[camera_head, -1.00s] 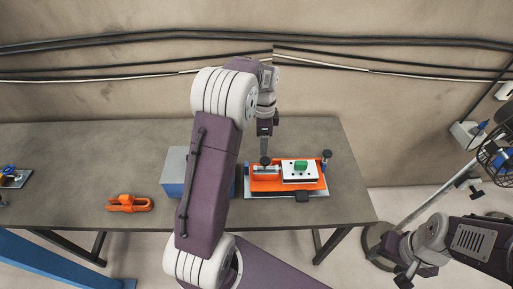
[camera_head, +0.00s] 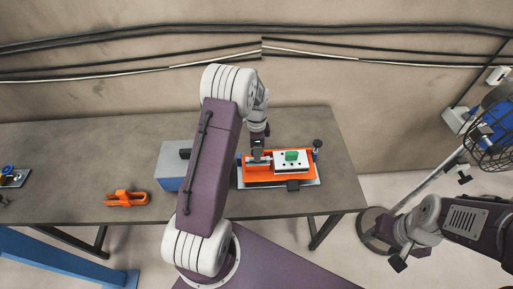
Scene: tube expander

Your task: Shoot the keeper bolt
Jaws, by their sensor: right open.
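The orange tube expander fixture (camera_head: 264,176) sits on a grey plate on the bench, right of the middle. A grey bolt (camera_head: 259,162) lies along its left part, and its dark knob is hidden behind my gripper. My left gripper (camera_head: 257,151) points down at the bolt's left part. Its fingers are too small and covered to tell whether they touch the knob or are open. My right gripper (camera_head: 398,262) is open and empty at the lower right, well away from the bench.
A white block with a green piece (camera_head: 292,155) sits on the fixture. A blue-grey box (camera_head: 172,164) stands left of it, partly behind my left arm. An orange clamp-like part (camera_head: 126,198) lies farther left. A caged fan (camera_head: 490,140) stands right of the bench.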

